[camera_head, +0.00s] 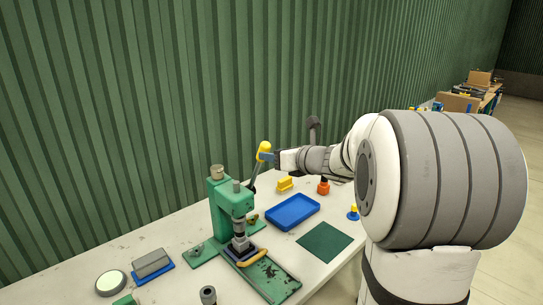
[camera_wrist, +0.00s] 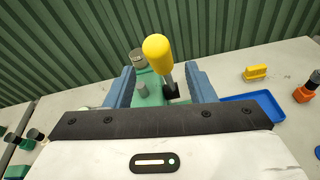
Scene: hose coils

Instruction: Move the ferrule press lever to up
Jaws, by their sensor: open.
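The green ferrule press (camera_head: 222,205) stands on the white table in the head view, and part of it shows behind my fingers in the wrist view (camera_wrist: 148,92). Its lever has a dark rod and a yellow grip (camera_head: 264,148). The lever points upward, leaning a little to the right in the head view. In the wrist view the yellow grip (camera_wrist: 156,48) and rod (camera_wrist: 171,89) appear between my two blue fingers. My gripper (camera_head: 268,157) is open at the lever's upper end, just below the yellow grip. I cannot tell whether a finger touches the rod.
A blue tray (camera_head: 293,212), a yellow block (camera_head: 285,184), an orange-based item (camera_head: 323,187) and a green mat (camera_head: 325,242) lie right of the press. A grey block (camera_head: 152,262) and a round pale disc (camera_head: 111,284) are at left. The green corrugated wall (camera_head: 150,100) rises behind the table.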

